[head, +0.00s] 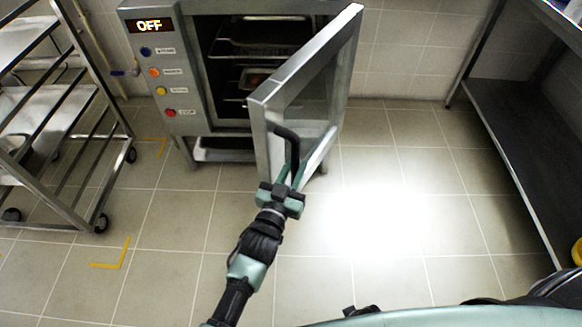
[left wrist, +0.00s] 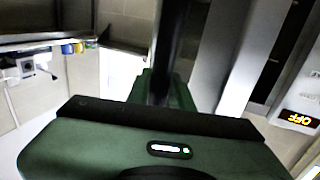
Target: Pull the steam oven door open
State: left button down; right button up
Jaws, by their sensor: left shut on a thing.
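The steam oven (head: 200,70) stands at the back with its door (head: 310,95) swung wide open toward me, hinged on the right. The door has a steel frame and a glass pane. Its black handle (head: 290,140) is on the door's near edge side. My left gripper (head: 293,172) is shut on the lower part of the handle. In the left wrist view the dark handle bar (left wrist: 168,50) runs up from between the fingers, with the door's steel edge (left wrist: 245,60) to its right. The right gripper is not in view.
Racks with trays (head: 262,35) show inside the oven. A wheeled trolley (head: 70,120) stands at the left, and a dark shelf unit (head: 520,140) at the right. Yellow floor marks (head: 112,262) lie near the trolley. The tiled floor (head: 400,200) between door and shelf is clear.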

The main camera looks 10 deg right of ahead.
pick_arm(q)
jog(key=shift+d+r, duration=0.15)
jog(key=shift+r, duration=0.05)
jog(key=c, duration=1.3)
grip_release()
jog(key=shift+o, duration=0.2)
jog(key=shift+f, duration=0.15)
